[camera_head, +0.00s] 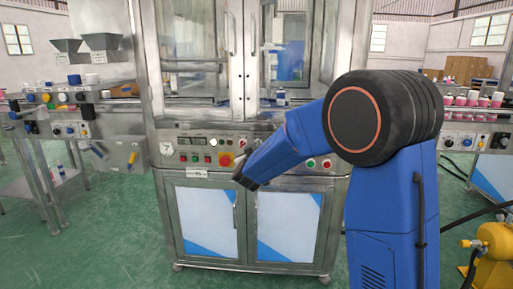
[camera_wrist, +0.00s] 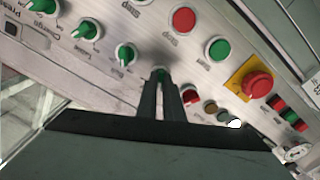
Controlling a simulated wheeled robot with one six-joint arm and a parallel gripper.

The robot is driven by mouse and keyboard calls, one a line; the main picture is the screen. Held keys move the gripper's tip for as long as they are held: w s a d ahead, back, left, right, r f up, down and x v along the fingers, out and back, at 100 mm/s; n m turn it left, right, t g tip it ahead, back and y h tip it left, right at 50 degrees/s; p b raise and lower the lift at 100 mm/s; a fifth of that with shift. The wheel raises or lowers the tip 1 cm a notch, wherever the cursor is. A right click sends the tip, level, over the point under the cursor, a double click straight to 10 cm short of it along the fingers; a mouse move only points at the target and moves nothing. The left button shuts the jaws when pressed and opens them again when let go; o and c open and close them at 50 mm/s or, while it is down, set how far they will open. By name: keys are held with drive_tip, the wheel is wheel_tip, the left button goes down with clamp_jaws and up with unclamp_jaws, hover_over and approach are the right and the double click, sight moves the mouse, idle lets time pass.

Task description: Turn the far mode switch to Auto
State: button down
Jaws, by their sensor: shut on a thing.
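The wrist view shows a row of green rotary switches with white rims: one at the top left (camera_wrist: 42,5), one below it (camera_wrist: 87,30) and one nearer my fingers (camera_wrist: 125,55). My gripper (camera_wrist: 161,80) is shut on another green switch knob (camera_wrist: 161,71) at the end of this row. The fingers cover most of that knob, so its pointing direction cannot be told. The labels are upside down and too blurred to read surely. In the head view my gripper (camera_head: 243,181) is at the cabinet's control panel (camera_head: 200,143), its fingertips hidden.
Close to my fingers are a red button (camera_wrist: 183,20), a green button (camera_wrist: 217,50), a red switch (camera_wrist: 192,97) and a red emergency stop (camera_wrist: 257,85) on a yellow plate. Glass doors (camera_head: 190,50) stand above the panel. A yellow machine (camera_head: 494,245) stands at right.

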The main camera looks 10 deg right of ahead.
drive_tip(key=m, duration=1.1)
drive_tip(key=shift+d, duration=0.1)
idle(0.5)
drive_tip(key=c, duration=1.9)
unclamp_jaws()
drive_tip(key=shift+s, duration=0.15)
drive_tip(key=v, duration=1.7)
drive_tip(key=shift+s, duration=0.1)
